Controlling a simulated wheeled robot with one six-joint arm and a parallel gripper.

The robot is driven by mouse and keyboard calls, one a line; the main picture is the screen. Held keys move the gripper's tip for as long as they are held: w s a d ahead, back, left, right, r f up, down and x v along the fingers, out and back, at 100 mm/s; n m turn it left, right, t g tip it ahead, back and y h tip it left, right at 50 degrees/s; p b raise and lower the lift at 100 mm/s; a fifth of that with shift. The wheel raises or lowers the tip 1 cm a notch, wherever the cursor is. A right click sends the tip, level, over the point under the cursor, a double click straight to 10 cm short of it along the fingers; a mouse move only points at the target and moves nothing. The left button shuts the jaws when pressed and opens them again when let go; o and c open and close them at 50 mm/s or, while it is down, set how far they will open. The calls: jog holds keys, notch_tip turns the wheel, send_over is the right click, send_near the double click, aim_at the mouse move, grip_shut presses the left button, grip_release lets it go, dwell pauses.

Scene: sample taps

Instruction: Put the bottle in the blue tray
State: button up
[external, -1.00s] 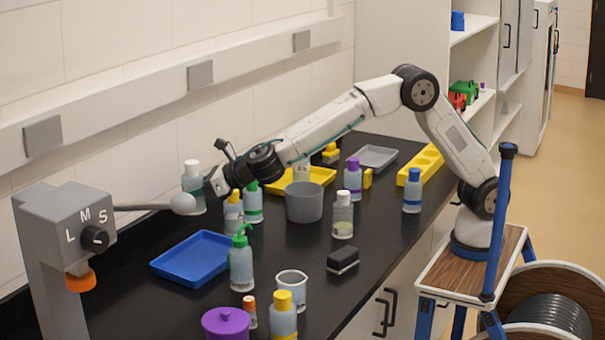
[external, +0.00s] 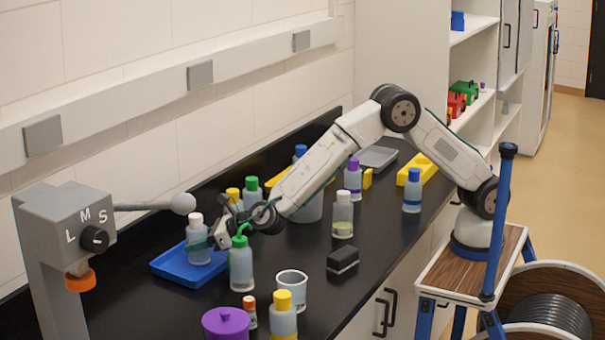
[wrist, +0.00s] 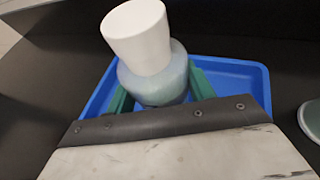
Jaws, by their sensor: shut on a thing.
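The bottle (external: 197,244) has a white cap and a clear body with a teal band. It stands upright over the blue tray (external: 168,270) in the external view. My gripper (external: 211,242) is shut on the bottle from its right side. In the wrist view the bottle (wrist: 150,55) is between the green fingers of my gripper (wrist: 155,92), with the blue tray (wrist: 247,75) around and beneath it. The bottle's base is hidden in the wrist view, and I cannot tell whether it touches the tray floor.
A green-topped bottle (external: 241,262) stands just right of the tray, close to my wrist. A grey machine (external: 60,235) with a lever ending in a grey ball (external: 183,204) stands left. A beaker (external: 291,290), purple-lidded jar (external: 225,325) and black block (external: 342,260) are in front.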

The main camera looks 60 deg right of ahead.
jog(key=shift+f, duration=0.15)
jog(key=o, duration=1.1)
jog(key=shift+o, duration=0.2)
